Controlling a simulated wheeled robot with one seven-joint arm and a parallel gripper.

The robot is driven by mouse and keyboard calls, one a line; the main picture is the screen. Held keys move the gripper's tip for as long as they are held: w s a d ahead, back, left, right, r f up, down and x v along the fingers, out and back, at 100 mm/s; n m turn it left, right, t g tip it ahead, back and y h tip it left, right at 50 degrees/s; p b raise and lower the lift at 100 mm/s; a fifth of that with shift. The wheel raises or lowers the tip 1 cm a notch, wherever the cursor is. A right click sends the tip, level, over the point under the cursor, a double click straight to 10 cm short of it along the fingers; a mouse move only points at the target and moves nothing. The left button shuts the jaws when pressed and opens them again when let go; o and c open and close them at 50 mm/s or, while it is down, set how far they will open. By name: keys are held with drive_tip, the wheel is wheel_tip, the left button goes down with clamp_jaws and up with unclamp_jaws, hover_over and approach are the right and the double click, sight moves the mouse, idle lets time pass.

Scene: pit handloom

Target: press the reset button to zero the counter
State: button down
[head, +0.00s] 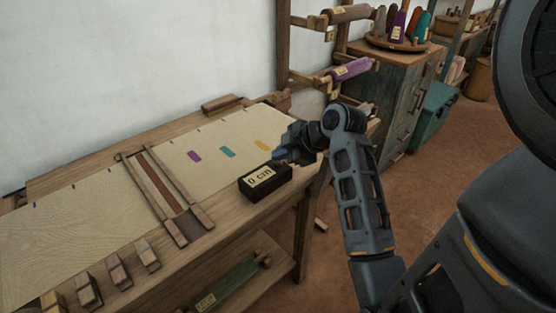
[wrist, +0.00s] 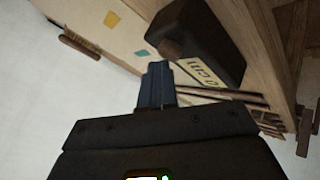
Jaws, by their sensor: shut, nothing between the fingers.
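The counter is a dark box (head: 266,184) on the front edge of the loom bench, with a cream label reading "0 cm". In the wrist view the counter (wrist: 212,40) is tilted, its label upside down. A round brownish knob (wrist: 169,49), which looks like the reset button, shows on the counter there; I cannot make it out in the head view. My gripper (head: 279,156) is shut and empty at the counter's far side. In the wrist view its fingertips (wrist: 156,68) appear close to the knob; I cannot tell whether they touch it.
A cloth with purple, teal and yellow patches (head: 227,152) lies on the bench. A wooden frame (head: 165,196) and several small blocks (head: 119,274) sit left of the counter. A rack holds purple spools (head: 348,70) behind my arm. Floor (head: 440,200) is clear at right.

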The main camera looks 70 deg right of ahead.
sight(281, 163)
drive_tip(key=shift+f, duration=0.1)
idle(0.3)
drive_tip(key=shift+r+p, duration=0.9)
drive_tip(key=shift+r, duration=0.1)
drive_tip(key=shift+r, duration=0.1)
wheel_tip(281, 163, up, 5)
drive_tip(key=p, duration=0.4)
idle(0.6)
